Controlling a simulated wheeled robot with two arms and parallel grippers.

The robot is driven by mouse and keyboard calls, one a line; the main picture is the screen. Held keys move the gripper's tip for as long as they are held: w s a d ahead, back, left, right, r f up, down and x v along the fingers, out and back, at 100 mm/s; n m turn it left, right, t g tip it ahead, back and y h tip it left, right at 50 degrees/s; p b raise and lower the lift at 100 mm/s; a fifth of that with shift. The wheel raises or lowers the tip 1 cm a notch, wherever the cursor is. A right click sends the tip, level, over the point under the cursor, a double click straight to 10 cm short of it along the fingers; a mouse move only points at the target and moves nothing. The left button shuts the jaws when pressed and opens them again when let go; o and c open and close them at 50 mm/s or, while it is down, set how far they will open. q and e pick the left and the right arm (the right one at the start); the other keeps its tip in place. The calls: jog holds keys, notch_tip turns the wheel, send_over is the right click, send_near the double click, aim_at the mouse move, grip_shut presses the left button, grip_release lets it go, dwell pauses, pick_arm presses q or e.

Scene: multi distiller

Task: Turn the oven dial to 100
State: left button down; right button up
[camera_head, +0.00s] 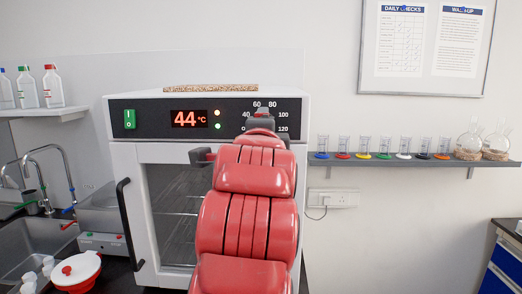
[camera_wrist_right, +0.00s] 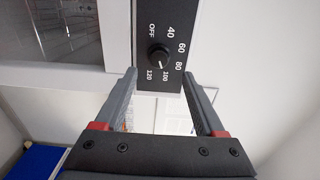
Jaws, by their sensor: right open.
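The oven (camera_head: 150,210) is a white cabinet with a black control panel (camera_head: 155,103) and a glass door. Its red display (camera_head: 188,118) reads 44 °C. In the right wrist view the round black dial (camera_wrist_right: 159,55) sits among the printed marks OFF, 40, 60, 80, 100 and 120; I cannot tell surely where its pointer stands. My right gripper (camera_wrist_right: 158,76) is open and empty, its fingertips just short of the dial and apart from it. In the head view my red right arm and gripper hide the dial, with 40 to 120 still showing around it. My left gripper is not in view.
A dark door handle (camera_head: 130,225) juts from the oven's left side. A shelf of flasks (camera_head: 400,160) hangs at right. A speckled slab (camera_head: 210,88) lies on the oven top.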

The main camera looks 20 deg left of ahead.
jog(key=b+v, duration=0.1)
jog(key=v, duration=0.9)
jog(key=shift+s+b, duration=0.25)
jog(key=shift+b, duration=0.05)
